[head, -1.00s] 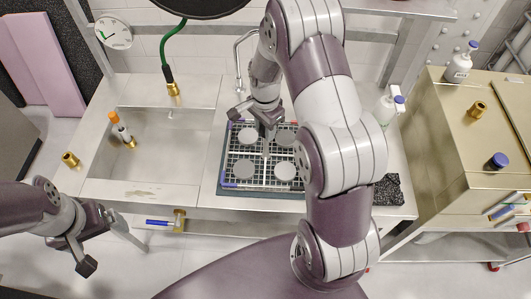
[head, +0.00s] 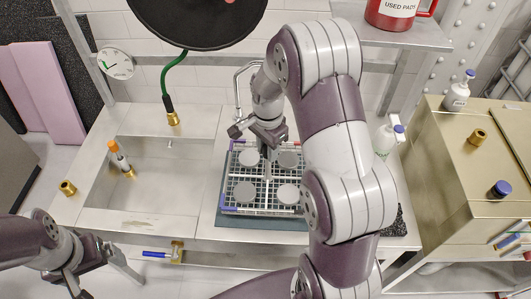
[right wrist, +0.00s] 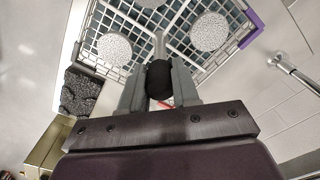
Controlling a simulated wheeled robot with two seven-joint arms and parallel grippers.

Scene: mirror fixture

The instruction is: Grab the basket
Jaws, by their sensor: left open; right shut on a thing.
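The basket (head: 232,203) is a wire grid with blue and purple edge pieces, holding several round grey discs. It is just above a dark tray (head: 262,223) on the steel counter, seemingly raised a little. My right gripper (head: 268,150) reaches down over its middle. In the right wrist view the fingers (right wrist: 160,88) are shut on the black knob (right wrist: 159,76) of the basket's central post; the basket's grid (right wrist: 165,22) and discs show beyond. My left gripper (head: 108,281) is open and empty at the lower left, in front of the counter and partly cut off.
A shelf (head: 390,35) overhangs the back.

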